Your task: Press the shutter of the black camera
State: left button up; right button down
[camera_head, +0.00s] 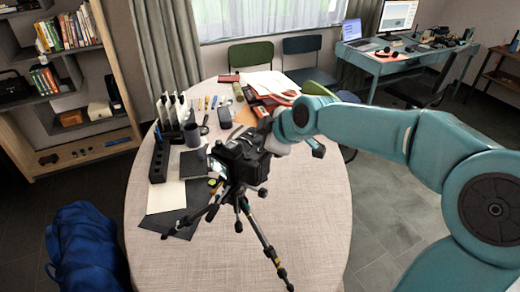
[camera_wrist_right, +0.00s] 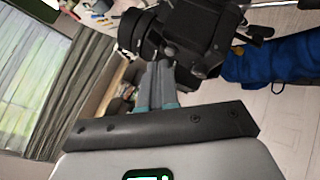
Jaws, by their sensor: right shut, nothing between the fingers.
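The black camera (camera_head: 238,160) sits on a small black tripod (camera_head: 262,240) standing on the round table. Its lit screen (camera_head: 218,168) faces left in the head view. My right arm comes in from the right, and its gripper (camera_head: 268,132) is at the camera's far right side, with the fingertips largely hidden. In the right wrist view, the closed, empty fingers (camera_wrist_right: 160,72) reach up to the camera (camera_wrist_right: 195,30), beside its lens. I cannot tell whether they touch it. The shutter button cannot be made out. My left gripper is not in view.
The table (camera_head: 310,225) is clear at its front and right. A dark mug (camera_head: 192,135), a black pen holder (camera_head: 159,160), notebooks and papers crowd its left. Books and papers (camera_head: 268,85) lie at the back. A blue bag (camera_head: 85,250) stands left of the table.

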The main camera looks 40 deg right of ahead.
jog(key=shift+f+b, duration=0.3)
jog(key=shift+b, duration=0.15)
dwell(0.4)
jog(key=shift+r+p, duration=0.4)
jog(key=shift+r, duration=0.3)
notch_tip(320, 180, up, 5)
jog(key=p, duration=0.3)
dwell(1.1)
